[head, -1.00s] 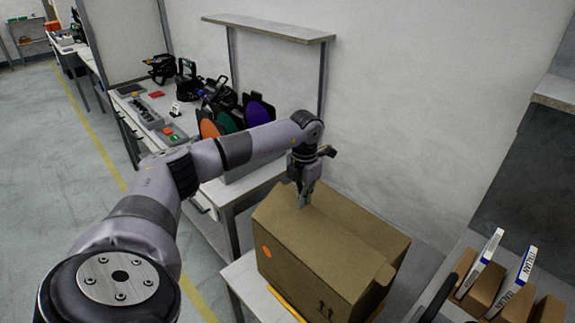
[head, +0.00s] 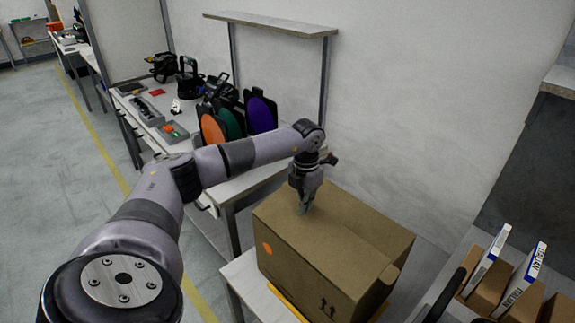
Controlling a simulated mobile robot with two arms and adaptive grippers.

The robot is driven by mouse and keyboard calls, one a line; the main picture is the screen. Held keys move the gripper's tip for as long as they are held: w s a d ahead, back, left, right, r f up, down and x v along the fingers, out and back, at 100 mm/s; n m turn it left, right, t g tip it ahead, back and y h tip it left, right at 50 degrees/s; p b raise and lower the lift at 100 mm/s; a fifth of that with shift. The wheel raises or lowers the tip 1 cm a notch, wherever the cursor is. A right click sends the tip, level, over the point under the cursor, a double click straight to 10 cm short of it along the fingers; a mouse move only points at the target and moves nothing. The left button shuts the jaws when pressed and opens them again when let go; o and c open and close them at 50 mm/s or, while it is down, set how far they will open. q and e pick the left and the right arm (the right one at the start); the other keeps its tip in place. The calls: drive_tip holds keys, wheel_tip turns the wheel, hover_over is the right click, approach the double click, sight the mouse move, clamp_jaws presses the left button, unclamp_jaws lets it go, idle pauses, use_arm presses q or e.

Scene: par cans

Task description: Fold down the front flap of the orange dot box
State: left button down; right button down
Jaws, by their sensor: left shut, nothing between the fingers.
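My left gripper (head: 304,209) is shut and points down at the top near the box's far left part. Its fingertips look at or just above the cardboard; I cannot tell whether they touch. My right gripper is not in view.
A white bench (head: 225,185) behind holds orange, green and purple discs (head: 230,122) and dark lamps. Grey floor is open at the left.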

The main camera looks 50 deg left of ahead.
use_arm(q)
drive_tip(key=shift+f+b, duration=0.8)
drive_tip(key=shift+f, duration=0.65)
drive_tip(key=shift+r, duration=0.1)
wheel_tip(320, 180, up, 12)
drive_tip(key=p, duration=0.8)
drive_tip(key=shift+p, duration=0.35)
